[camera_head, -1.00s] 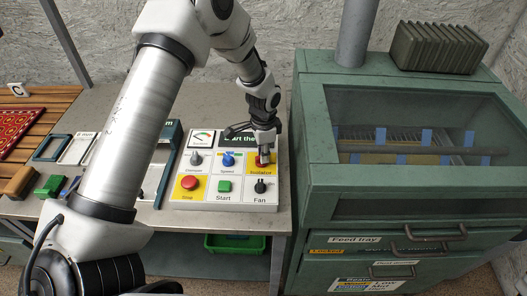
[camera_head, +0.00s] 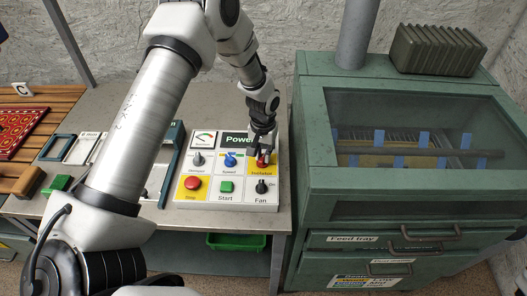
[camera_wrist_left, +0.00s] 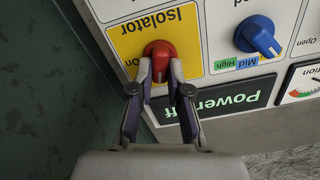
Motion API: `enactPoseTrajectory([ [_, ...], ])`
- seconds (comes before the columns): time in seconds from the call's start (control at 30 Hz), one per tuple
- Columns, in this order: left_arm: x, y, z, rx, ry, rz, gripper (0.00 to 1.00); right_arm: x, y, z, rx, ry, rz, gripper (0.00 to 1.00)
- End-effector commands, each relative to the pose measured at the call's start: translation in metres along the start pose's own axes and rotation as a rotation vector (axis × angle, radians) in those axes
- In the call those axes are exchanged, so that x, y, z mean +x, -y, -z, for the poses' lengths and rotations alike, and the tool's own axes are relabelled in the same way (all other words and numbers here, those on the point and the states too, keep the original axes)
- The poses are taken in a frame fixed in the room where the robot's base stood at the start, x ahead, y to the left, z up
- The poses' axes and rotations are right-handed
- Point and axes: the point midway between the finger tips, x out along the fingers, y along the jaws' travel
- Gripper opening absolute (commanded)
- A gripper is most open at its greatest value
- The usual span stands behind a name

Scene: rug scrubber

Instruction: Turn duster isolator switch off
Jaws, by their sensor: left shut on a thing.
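The red isolator switch (camera_head: 262,162) sits on a yellow square labelled Isolator at the right of the control panel (camera_head: 213,207). My left gripper (camera_head: 262,148) reaches down onto it from above. In the left wrist view, the two fingers of my left gripper (camera_wrist_left: 161,80) are closed on either side of the handle of the red switch (camera_wrist_left: 160,54). The panel's dark display (camera_wrist_left: 220,101) reads "Power off", upside down in that view. The fingertips hide part of the switch. My right gripper is out of view.
Around the switch are a blue speed knob (camera_head: 230,159), a grey knob (camera_head: 198,159), a red stop button (camera_head: 193,183), a green start button (camera_head: 226,187) and a black fan knob (camera_head: 262,186). The green machine (camera_head: 317,150) stands close to the right of the panel.

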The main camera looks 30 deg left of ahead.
Motion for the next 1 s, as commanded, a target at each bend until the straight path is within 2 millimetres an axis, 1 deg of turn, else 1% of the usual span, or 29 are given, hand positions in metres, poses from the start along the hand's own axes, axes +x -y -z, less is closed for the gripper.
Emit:
enactPoseTrajectory([
  [0.03,0.0019,0.0007,-0.0040,-0.039,0.011,0.002,0.00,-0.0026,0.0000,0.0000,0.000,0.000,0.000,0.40],
  [0.2,0.0022,0.0014,-0.0040,-0.168,0.011,0.002,0.00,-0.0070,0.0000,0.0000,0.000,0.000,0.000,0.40],
  [0.4,0.0024,0.0020,-0.0040,-0.272,0.010,0.003,0.00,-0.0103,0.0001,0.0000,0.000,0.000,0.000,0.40],
  [0.63,0.0028,0.0023,-0.0040,-0.329,0.010,0.003,0.00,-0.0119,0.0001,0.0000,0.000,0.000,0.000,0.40],
  [1.0,0.0029,0.0023,-0.0038,-0.339,0.009,0.003,0.00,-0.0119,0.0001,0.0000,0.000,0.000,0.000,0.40],
])
